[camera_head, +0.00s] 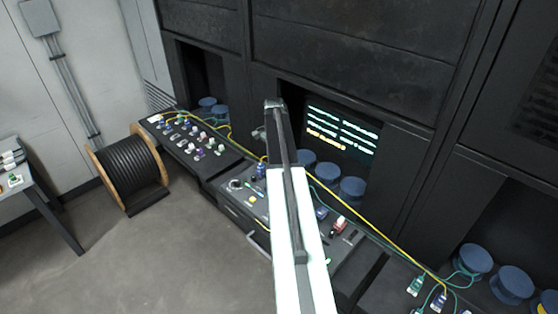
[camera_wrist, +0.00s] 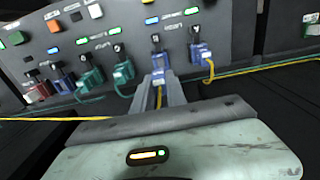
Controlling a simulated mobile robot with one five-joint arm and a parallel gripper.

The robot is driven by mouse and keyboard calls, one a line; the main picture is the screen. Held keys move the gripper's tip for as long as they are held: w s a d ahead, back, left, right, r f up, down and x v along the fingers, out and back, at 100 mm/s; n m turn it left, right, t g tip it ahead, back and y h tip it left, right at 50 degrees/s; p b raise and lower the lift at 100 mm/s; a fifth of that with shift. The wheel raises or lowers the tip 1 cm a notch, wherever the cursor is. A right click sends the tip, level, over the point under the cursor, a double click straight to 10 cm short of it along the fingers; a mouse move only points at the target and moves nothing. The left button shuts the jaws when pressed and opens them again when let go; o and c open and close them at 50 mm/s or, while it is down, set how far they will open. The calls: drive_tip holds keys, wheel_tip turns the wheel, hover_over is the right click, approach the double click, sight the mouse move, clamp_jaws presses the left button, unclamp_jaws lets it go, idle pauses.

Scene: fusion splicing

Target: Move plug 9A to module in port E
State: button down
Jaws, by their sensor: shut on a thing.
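My gripper (camera_wrist: 163,88) is in the lower middle of the wrist view. Its jaws are shut on a blue plug (camera_wrist: 160,65) with a yellow cable that runs down between the fingers. The plug's front end is at a dark socket on the dark grey module panel (camera_wrist: 60,48); I cannot tell whether it is seated or just in front. Another blue plug (camera_wrist: 201,50) with a yellow cable is to its right. A green plug (camera_wrist: 123,72) is to its left. Port letters and plug labels are not readable. In the head view my arm hides the gripper's work area.
Yellow and green cables cross beside my gripper. In the head view, a cable drum (camera_head: 128,170) stands left on open floor.

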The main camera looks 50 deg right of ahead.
drive_tip(key=s, duration=2.6)
drive_tip(key=f+b, duration=0.4)
drive_tip(key=shift+w+f, duration=0.25)
drive_tip(key=shift+w, duration=0.15)
drive_tip(key=shift+f+b, duration=0.9)
drive_tip(key=shift+b, duration=0.25)
drive_tip(key=shift+f+b, duration=0.55)
drive_tip(key=c, duration=1.3)
unclamp_jaws()
wheel_tip(320, 180, up, 8)
drive_tip(key=p, duration=0.8)
